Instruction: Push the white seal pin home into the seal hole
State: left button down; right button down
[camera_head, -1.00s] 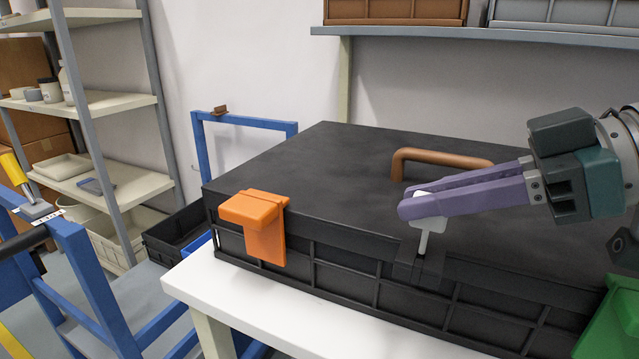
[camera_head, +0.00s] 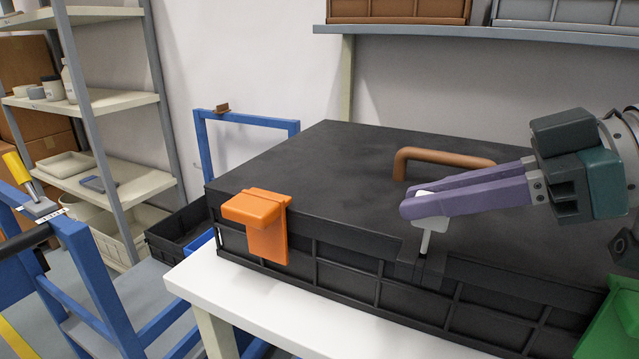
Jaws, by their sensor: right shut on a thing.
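The white seal pin (camera_head: 427,233) has a flat white head and a thin shaft that points down. My right gripper (camera_head: 424,207) comes in from the right and is shut on the pin's head with its purple fingers. The shaft's lower end is at the black block (camera_head: 421,270) on the front edge of the black crate (camera_head: 330,262). The seal hole itself is too small and dark to make out, so I cannot tell how deep the tip is. My left gripper is not in view.
An orange clip (camera_head: 266,230) hangs over the crate's front edge, left of the pin. A brown handle (camera_head: 440,158) stands on the lid behind my fingers. A green bin (camera_head: 612,325) is at the lower right. The white table (camera_head: 215,285) shows bare in front.

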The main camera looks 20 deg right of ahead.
dwell(0.5)
jog(key=shift+f+b, duration=0.9)
jog(key=shift+f, duration=0.15)
jog(key=shift+r+p, duration=0.75)
dwell(0.7)
dwell(0.7)
jog(key=shift+f+b, duration=0.55)
jog(key=shift+f, duration=0.25)
jog(key=c, duration=0.8)
grip_release()
